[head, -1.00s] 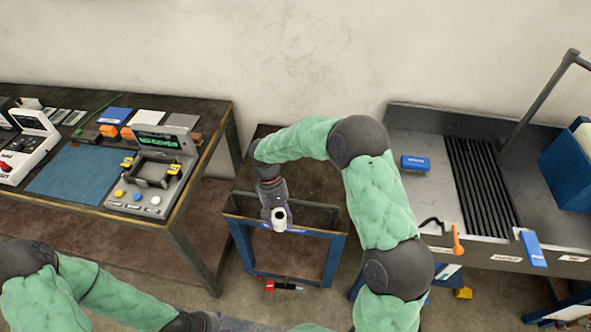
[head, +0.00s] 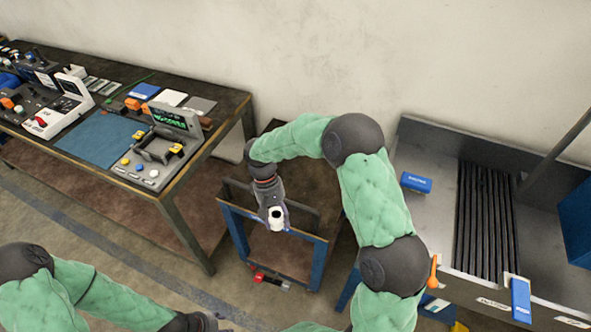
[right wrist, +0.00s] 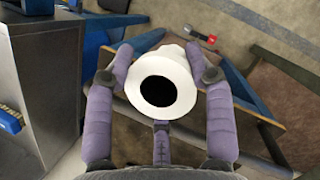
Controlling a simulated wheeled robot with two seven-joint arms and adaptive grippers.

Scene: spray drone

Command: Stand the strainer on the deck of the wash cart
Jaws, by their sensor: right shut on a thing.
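The strainer is a white, round piece with a dark round opening. It shows in the right wrist view (right wrist: 160,85) and, small, in the head view (head: 277,217). My right gripper (head: 273,212) is shut on it, with a purple finger on each side in the right wrist view (right wrist: 162,80). It is held over the front of a low blue-framed cart (head: 318,262). A grey metal station (head: 425,225) with a dark ribbed section stands at the right; I cannot tell which of the two is the wash cart.
A workbench (head: 185,205) with a blue mat (head: 100,140) and devices stands at the left. A blue block (head: 416,183) and a blue-and-white item (head: 520,300) lie on the grey station. A red-and-black tool (head: 268,279) lies low by the blue-framed cart.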

